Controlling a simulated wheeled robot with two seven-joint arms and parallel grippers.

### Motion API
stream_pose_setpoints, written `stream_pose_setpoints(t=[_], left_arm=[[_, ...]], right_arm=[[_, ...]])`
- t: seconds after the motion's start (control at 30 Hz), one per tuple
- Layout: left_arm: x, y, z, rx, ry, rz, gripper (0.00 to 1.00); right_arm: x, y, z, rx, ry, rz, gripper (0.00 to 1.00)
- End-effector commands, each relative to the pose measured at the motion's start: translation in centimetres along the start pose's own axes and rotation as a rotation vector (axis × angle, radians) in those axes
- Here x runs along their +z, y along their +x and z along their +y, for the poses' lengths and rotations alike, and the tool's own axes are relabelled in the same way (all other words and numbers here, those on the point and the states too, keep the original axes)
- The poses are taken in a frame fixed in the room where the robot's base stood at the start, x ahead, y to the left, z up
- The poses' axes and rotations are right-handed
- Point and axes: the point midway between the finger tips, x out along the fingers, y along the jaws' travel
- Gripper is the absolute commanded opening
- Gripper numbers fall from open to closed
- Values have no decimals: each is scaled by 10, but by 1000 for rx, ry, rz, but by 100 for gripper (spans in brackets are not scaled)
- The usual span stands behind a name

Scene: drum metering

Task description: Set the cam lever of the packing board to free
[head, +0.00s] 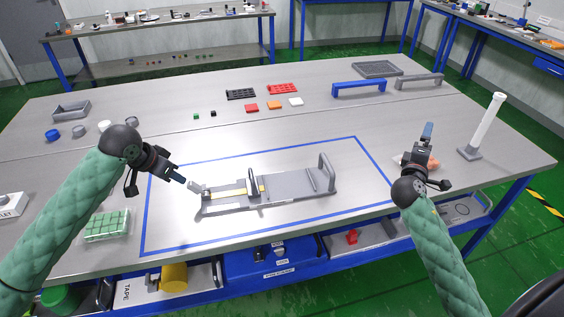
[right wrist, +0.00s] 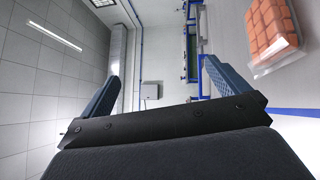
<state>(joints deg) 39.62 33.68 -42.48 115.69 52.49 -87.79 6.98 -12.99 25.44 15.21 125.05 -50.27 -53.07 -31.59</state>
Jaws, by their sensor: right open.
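The packing board (head: 285,187) is a long grey plate inside the blue outline on the table, with an upright grey handle at its right end. A dark upright part (head: 253,184) stands near yellow strips on its left half. A small light grey block (head: 195,187) sits at the board's left end; I cannot tell which part is the cam lever. My left gripper (head: 181,179) is just left of that block, close to it; touching or apart is unclear, and its finger gap is hidden. My right gripper (head: 428,132) is right of the board, open and empty in the right wrist view (right wrist: 158,80).
A clear pack of orange blocks (right wrist: 272,28) lies near my right gripper. A pack of green blocks (head: 107,225) is at front left. A white post (head: 487,124) stands at right. Small coloured pieces, black and red trays and blue and grey handles lie farther back.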

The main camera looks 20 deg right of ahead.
Motion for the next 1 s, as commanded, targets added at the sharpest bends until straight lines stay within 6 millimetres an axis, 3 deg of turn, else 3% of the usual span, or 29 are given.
stream_pose_setpoints(t=[0.1, 0.27, 0.67, 1.0], left_arm=[[0, 0, 0, 0, 0, 0, 36], [0, 0, 0, 0, 0, 0, 36], [0, 0, 0, 0, 0, 0, 36], [0, 0, 0, 0, 0, 0, 36]], right_arm=[[-37, 4, 31, 49, 28, 53, 100], [-95, 4, 50, 29, 103, 145, 100], [-254, -28, 59, -219, 301, 418, 100], [-366, -82, 67, -465, 348, 633, 100]])
